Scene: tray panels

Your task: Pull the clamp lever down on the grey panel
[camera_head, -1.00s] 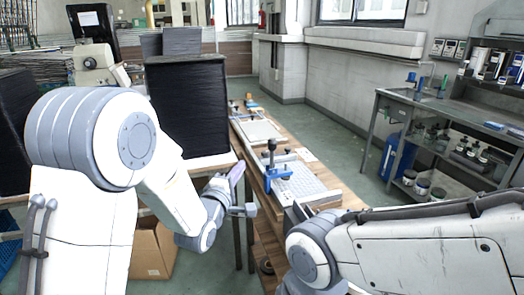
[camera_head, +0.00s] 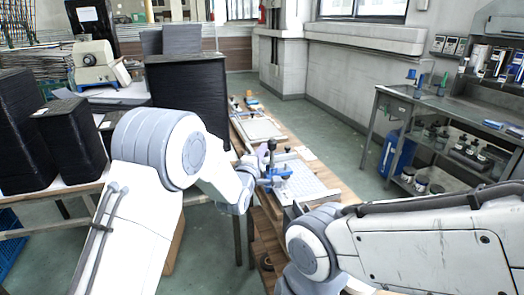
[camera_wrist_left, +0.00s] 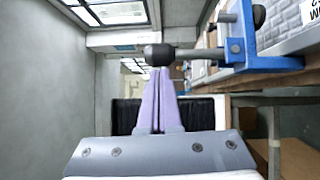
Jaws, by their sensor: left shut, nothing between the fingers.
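The grey panel (camera_head: 312,184) lies on the narrow wooden bench in the head view. A blue clamp (camera_head: 286,170) is at its left edge, with a dark-knobbed lever (camera_head: 271,146) standing upright. In the left wrist view, the clamp (camera_wrist_left: 262,62) is at upper right and its lever's black knob (camera_wrist_left: 158,54) is straight ahead of the fingertips. My left gripper (camera_head: 262,168) is beside the clamp on its left, shut and empty. Its lilac fingers (camera_wrist_left: 159,72) end close to the knob; I cannot tell if they touch. My right arm shows, but its gripper is hidden.
Another panel (camera_head: 259,130) lies farther back on the bench. A tall black stack (camera_head: 190,100) stands on the table to the left. A metal shelf (camera_head: 440,130) with bottles stands at right. The floor between bench and shelf is clear.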

